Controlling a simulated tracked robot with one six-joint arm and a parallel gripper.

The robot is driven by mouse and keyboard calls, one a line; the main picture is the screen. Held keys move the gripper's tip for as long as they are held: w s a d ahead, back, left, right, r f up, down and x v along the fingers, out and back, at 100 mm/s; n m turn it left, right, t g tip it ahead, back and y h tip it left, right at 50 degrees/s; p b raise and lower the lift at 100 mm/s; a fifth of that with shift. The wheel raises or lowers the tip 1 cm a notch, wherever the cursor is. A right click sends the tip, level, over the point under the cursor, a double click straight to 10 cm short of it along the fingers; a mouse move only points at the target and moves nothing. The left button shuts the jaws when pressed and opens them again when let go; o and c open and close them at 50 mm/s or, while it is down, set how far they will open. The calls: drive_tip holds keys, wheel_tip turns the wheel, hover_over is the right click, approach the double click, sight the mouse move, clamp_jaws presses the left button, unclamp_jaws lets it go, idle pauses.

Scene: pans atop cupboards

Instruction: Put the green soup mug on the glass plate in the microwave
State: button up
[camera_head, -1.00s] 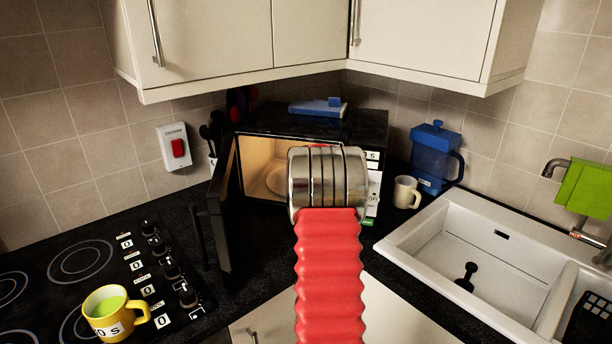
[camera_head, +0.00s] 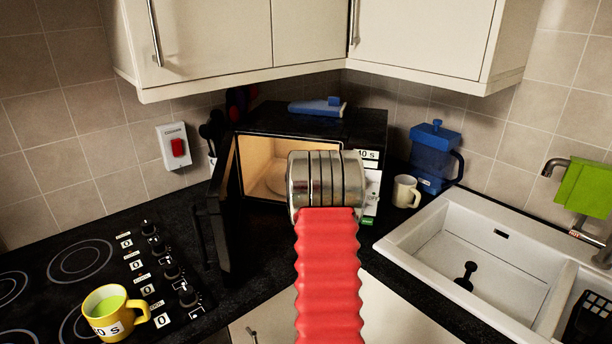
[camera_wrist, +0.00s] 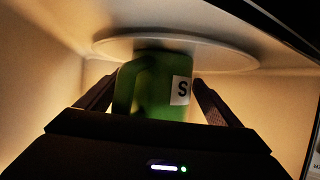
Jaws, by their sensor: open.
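The green soup mug (camera_wrist: 150,90), with a white label and its handle on the left, shows in the wrist view. Its far end meets the round glass plate (camera_wrist: 230,57) inside the lit microwave. My gripper (camera_wrist: 153,84) is open, with one finger on each side of the mug; I cannot tell whether either finger touches it. In the head view, the microwave (camera_head: 285,122) stands in the corner with its door (camera_head: 222,225) swung open to the left. Part of the plate (camera_head: 277,180) shows there. My arm hides the mug and the gripper in that view.
A yellow mug (camera_head: 96,300) stands by the hob knobs at the lower left. A cream mug (camera_head: 403,192) and a blue jug (camera_head: 434,160) stand right of the microwave. A white sink (camera_head: 450,235) lies at the right. Wall cupboards (camera_head: 430,40) hang above.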

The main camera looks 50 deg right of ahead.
drive_tip(key=shift+r, duration=0.15)
drive_tip(key=v, duration=1.2)
idle(0.7)
drive_tip(key=shift+a, duration=0.1)
